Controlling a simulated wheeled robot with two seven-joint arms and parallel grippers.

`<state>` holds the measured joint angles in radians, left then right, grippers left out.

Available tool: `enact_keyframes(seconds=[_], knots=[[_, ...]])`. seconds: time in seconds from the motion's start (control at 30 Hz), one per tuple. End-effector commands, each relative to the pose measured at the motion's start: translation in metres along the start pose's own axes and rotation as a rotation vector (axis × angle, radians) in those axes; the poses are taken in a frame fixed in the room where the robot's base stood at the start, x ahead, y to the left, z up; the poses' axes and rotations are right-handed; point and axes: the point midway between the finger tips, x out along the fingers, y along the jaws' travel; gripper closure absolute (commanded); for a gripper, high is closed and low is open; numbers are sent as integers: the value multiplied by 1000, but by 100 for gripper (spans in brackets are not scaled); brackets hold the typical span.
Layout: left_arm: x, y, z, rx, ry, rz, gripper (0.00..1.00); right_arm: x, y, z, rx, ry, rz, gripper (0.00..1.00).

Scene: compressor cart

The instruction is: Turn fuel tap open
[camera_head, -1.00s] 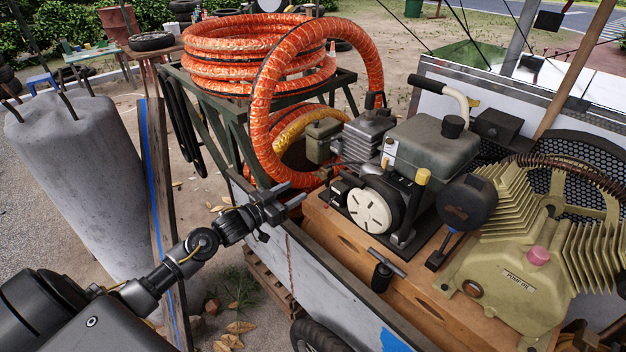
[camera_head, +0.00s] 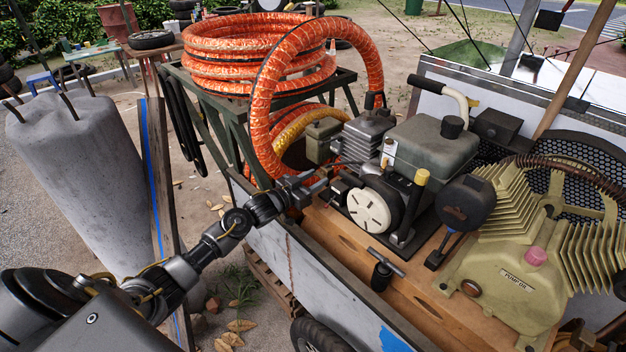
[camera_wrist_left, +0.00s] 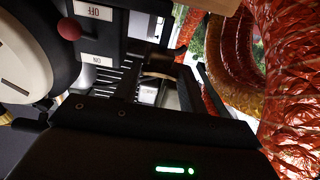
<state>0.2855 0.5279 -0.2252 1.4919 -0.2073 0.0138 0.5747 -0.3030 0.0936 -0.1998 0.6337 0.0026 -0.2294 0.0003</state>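In the left wrist view a red round knob (camera_wrist_left: 69,29) sits at the upper left, beside a white plate (camera_wrist_left: 100,14) marked OFF and ON. My right gripper is not in view.
Orange hose (camera_head: 262,100) loops close behind and left of my gripper. The cart's side wall (camera_head: 330,280) runs below my arm. A T-handle (camera_head: 385,265) stands on the wooden deck, and the cream pump (camera_head: 515,260) is at right.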

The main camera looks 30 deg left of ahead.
Motion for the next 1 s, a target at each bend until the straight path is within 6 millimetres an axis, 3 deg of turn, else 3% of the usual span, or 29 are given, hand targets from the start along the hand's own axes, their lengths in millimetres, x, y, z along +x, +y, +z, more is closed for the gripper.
enact_keyframes(seconds=[0.03,0.13,0.53,0.8,1.0], knots=[[0,0,0,0,0,-1,67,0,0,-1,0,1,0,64],[0,0,0,0,0,-1,80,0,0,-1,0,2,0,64],[-1,-1,-2,-83,-2,-4,81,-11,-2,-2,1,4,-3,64],[0,0,-4,-295,-1,-3,81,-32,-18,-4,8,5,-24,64],[0,-1,-4,-486,-1,-4,81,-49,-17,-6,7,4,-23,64]])
